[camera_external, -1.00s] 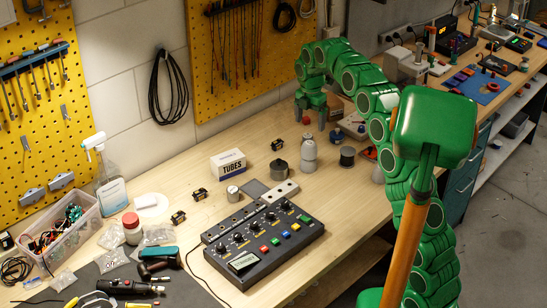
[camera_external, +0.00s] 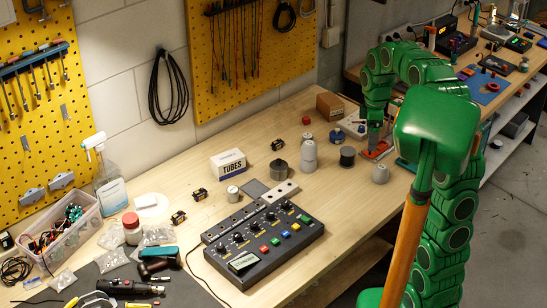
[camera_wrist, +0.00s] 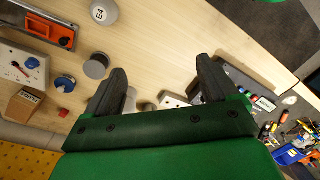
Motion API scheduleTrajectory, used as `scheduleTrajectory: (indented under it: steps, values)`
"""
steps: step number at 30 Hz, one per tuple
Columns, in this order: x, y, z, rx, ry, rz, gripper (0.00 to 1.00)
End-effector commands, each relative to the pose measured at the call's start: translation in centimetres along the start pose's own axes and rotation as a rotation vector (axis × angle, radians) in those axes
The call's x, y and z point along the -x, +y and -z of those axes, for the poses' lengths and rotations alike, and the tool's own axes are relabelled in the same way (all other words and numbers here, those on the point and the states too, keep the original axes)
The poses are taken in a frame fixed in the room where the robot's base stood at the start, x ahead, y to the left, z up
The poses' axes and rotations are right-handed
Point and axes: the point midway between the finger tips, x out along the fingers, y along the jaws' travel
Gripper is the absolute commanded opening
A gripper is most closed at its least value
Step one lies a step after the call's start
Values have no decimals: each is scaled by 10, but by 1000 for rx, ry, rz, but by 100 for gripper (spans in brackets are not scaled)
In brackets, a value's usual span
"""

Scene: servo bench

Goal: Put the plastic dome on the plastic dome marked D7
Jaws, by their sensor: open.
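A pale grey plastic dome (camera_external: 380,173) stands alone on the bench at the right in the external view. In the wrist view this dome (camera_wrist: 103,11) bears the mark E4 and lies at the top edge, beyond my left finger. Another pale grey rounded piece (camera_external: 308,152) stands mid-bench, seemingly stacked; no mark is readable on it. A pale object (camera_wrist: 130,100) shows partly behind my left finger in the wrist view. No D7 mark is legible. My gripper (camera_external: 374,146) is at the bench's right rear, apart from the domes; its fingers (camera_wrist: 162,85) are spread and empty.
A black spool (camera_external: 347,157) stands between the domes. A brown box (camera_external: 329,105), a blue item (camera_external: 337,136) and a dark grey cylinder (camera_external: 279,169) stand nearby. A control panel (camera_external: 262,245) fills the front middle.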

Motion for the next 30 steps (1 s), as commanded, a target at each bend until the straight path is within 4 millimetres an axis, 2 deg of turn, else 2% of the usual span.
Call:
scheduleTrajectory:
  steps: [3, 12, 21, 30]
  values:
    - [-1, -26, -26, -142, -1, 5, 87]
    - [-15, -93, -80, -507, -11, 27, 87]
    - [-39, -163, -125, -882, -27, 41, 87]
    - [-70, -235, -160, -1260, -47, 54, 87]
